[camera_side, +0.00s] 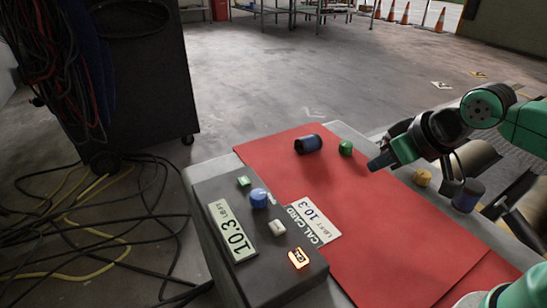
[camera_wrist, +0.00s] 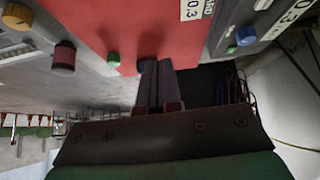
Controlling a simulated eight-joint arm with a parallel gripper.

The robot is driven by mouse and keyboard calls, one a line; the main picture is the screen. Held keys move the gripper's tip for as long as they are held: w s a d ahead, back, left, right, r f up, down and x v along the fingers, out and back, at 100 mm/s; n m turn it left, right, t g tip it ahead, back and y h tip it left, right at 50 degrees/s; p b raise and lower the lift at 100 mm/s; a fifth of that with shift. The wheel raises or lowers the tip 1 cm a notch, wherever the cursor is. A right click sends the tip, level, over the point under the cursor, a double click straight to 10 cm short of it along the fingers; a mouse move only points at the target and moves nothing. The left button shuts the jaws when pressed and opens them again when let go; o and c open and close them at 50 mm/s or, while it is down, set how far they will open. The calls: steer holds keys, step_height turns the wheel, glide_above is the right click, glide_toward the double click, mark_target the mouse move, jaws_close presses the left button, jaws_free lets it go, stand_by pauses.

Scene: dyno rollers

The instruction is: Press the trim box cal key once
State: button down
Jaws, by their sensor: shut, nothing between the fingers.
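The trim box (camera_side: 262,225) is a dark grey slab at the left edge of the red mat in the side view. The cal key (camera_side: 299,258) glows orange at the box's near right end. A white key (camera_side: 277,227), a blue knob (camera_side: 259,198) and a green key (camera_side: 243,181) also sit on the box. My gripper (camera_side: 376,164) is shut and empty above the mat, well up and right of the cal key. In the wrist view its fingers (camera_wrist: 154,64) are together; the cal key does not show there.
A dark blue cylinder (camera_side: 308,144) and a green knob (camera_side: 346,147) are at the mat's far end. A yellow knob (camera_side: 422,177) and another cylinder (camera_side: 467,196) stand to the right.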

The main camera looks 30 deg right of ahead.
steer(key=a+n, duration=0.6)
steer(key=a, duration=0.2)
steer(key=r+n+t+y, duration=0.2)
steer(key=n, duration=0.3)
glide_above(304, 259)
steer(key=shift+f, duration=0.25)
steer(key=shift+f, duration=4.35)
steer(key=shift+r, duration=2.5)
